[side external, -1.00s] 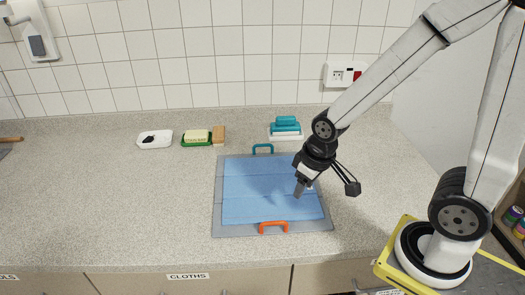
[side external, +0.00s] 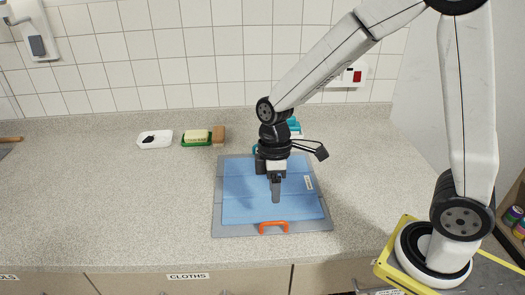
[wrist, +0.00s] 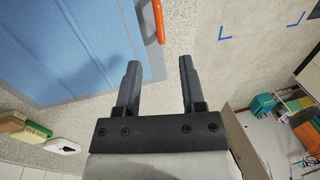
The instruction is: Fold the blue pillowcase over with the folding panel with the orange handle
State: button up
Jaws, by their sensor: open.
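The blue pillowcase (side external: 240,206) lies flat on the grey folding panel (side external: 222,229) on the counter; it also shows in the wrist view (wrist: 65,40). The orange handle (side external: 274,224) stands at the panel's front edge, and shows at the top of the wrist view (wrist: 160,22). My gripper (side external: 275,200) points down above the pillowcase, just behind the handle in the side view. In the wrist view its two fingers (wrist: 160,65) are apart with nothing between them. The fingers are clear of the handle. My wrist hides much of the panel's back edge and the teal handle there.
A teal object (side external: 294,124) is partly hidden behind my arm. A wall socket (side external: 350,77) is at the back right.

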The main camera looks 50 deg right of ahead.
jog(key=shift+f, duration=0.15)
jog(key=shift+s+a+f, duration=0.15)
jog(key=shift+s+f, duration=0.05)
jog(key=shift+f, duration=1.05)
jog(key=shift+s+a+f, duration=0.15)
jog(key=shift+a+f, duration=0.05)
jog(key=shift+f, duration=1)
jog(key=shift+s+a+f, duration=0.15)
jog(key=shift+s+f, duration=0.05)
jog(key=shift+f, duration=1.05)
grip_shut()
